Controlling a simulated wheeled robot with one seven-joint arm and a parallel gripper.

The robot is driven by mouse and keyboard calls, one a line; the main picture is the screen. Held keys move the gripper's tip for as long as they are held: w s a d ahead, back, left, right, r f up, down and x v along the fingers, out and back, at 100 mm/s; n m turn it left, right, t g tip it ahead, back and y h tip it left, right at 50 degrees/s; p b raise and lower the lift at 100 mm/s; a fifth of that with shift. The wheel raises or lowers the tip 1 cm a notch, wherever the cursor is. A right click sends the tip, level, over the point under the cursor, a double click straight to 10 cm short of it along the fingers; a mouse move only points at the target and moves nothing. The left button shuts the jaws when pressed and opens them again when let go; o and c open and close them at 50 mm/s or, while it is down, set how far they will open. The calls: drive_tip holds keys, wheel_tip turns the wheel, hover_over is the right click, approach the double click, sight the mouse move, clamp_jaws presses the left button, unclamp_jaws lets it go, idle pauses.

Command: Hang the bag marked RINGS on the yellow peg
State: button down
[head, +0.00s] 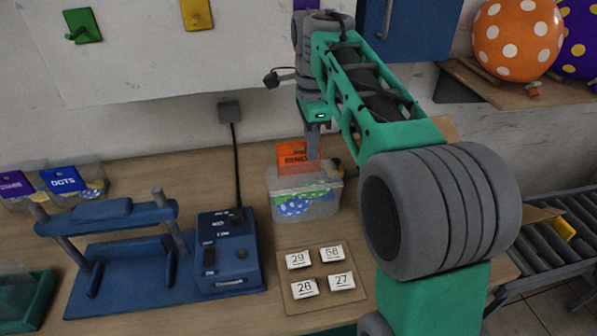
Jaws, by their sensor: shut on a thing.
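The bag marked RINGS (290,158) has an orange header, its lettering partly covered by my gripper, above a clear pouch with green and blue printed contents. It is upright at the middle of the bench. My gripper (313,150) reaches down from above and is shut on the header's right side. Whether the bag's bottom touches the bench is hard to tell. The yellow peg (197,12) is on the wall at the top, left of my arm and well above the bag; its upper part is cut off by the frame.
A green peg (83,25) is left of the yellow one. Bags marked STARS (14,186) and DOTS (63,180) stand at left. A blue press (125,255) and a tile board (318,298) are in front. A blue cabinet (425,30) and balloons (517,37) are upper right.

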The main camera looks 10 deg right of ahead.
drive_tip(key=w+f+p, duration=0.3)
drive_tip(key=w+f, duration=0.8)
drive_tip(key=f, duration=0.1)
drive_tip(key=shift+d, duration=0.4)
drive_tip(key=shift+w, duration=0.1)
drive_tip(key=shift+f, duration=0.15)
drive_tip(key=c, duration=1.5)
unclamp_jaws()
